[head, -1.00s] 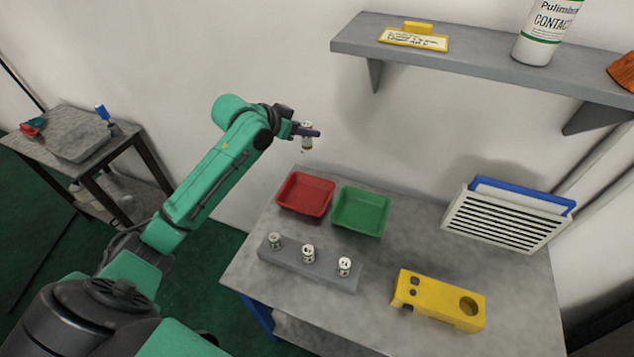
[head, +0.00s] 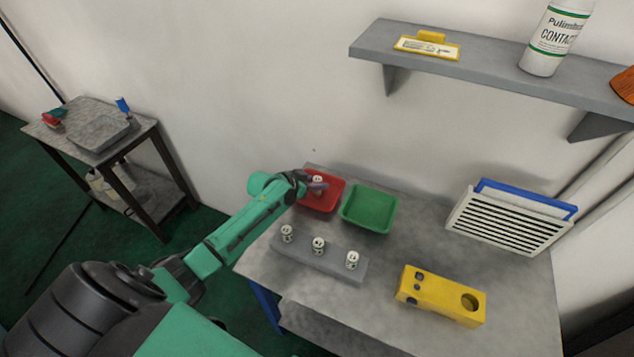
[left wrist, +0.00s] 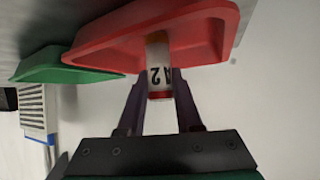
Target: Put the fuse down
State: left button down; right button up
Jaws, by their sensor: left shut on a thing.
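A small white cylindrical fuse (left wrist: 159,72) with dark print and a red band is between the fingers of my left gripper (left wrist: 158,88) in the left wrist view. The gripper is shut on it. In the head view the fuse (head: 318,179) shows as a small white top at my left gripper (head: 314,184), over the red tray (head: 332,203). The red tray (left wrist: 100,45) is right behind the fuse in the wrist view. I cannot tell whether the fuse touches the tray floor. My right gripper is not in view.
A green tray (head: 369,210) stands to the right of the red one. A grey block (head: 340,264) holds 3 similar fuses in front. A yellow block (head: 441,295) and a white slatted panel (head: 508,222) are further right. A shelf (head: 480,72) hangs above.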

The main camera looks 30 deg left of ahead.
pick_arm(q)
jog(key=c, duration=0.6)
grip_release()
jog(key=v, duration=1.2)
jog(key=shift+r, duration=0.1)
